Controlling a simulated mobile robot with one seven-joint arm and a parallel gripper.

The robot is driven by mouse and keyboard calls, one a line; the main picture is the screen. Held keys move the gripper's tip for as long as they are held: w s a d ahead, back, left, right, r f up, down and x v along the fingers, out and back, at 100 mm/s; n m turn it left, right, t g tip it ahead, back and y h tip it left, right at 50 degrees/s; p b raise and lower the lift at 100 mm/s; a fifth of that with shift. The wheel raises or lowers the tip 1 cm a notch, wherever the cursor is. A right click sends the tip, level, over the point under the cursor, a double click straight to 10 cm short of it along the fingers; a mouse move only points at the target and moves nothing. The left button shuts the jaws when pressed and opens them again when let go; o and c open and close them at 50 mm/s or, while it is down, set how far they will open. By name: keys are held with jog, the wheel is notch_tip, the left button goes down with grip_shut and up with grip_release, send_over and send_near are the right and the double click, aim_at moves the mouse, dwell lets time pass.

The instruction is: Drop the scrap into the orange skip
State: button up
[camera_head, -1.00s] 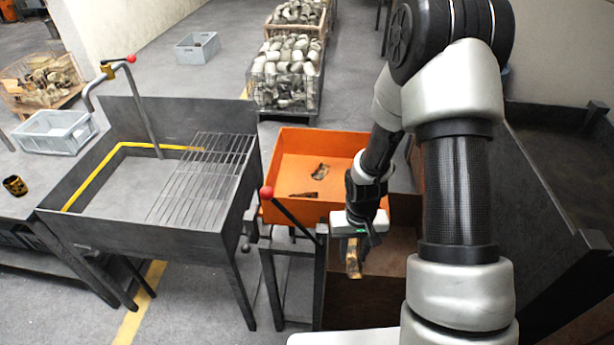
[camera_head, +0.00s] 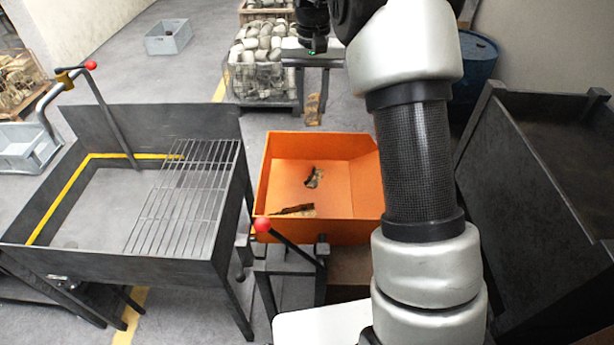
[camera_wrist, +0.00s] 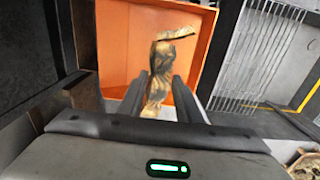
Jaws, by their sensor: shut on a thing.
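My gripper (camera_head: 312,92) is shut on a brownish, crooked piece of scrap (camera_head: 313,110). In the head view it shows raised, beyond the far rim of the orange skip (camera_head: 346,144). In the wrist view the held scrap (camera_wrist: 158,85) sits between the two dark fingers, with the orange skip (camera_wrist: 120,50) behind it. Two other scraps lie on the skip floor: a dark curled one (camera_head: 314,178) and a long brown one (camera_head: 292,211). The long brown one also shows in the wrist view (camera_wrist: 178,33).
A grey bench with a wire grate (camera_head: 185,200) stands left of the skip. A red-knobbed lever (camera_head: 263,225) stands at its near side. A dark bin (camera_head: 540,180) is at right, a blue drum (camera_head: 478,70) behind. A mesh crate of metal parts (camera_head: 262,65) stands beyond.

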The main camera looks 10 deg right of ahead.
aim_at(312, 111)
jog(key=shift+w+f, duration=0.25)
jog(key=shift+w, duration=0.15)
jog(key=shift+s+f+b, duration=0.25)
jog(key=shift+f+b, duration=0.4)
jog(key=shift+b, duration=0.1)
notch_tip(312, 111, down, 4)
jog(key=b, duration=0.3)
jog(key=shift+f, duration=0.15)
jog(key=o, duration=1.2)
jog(key=shift+c, duration=0.2)
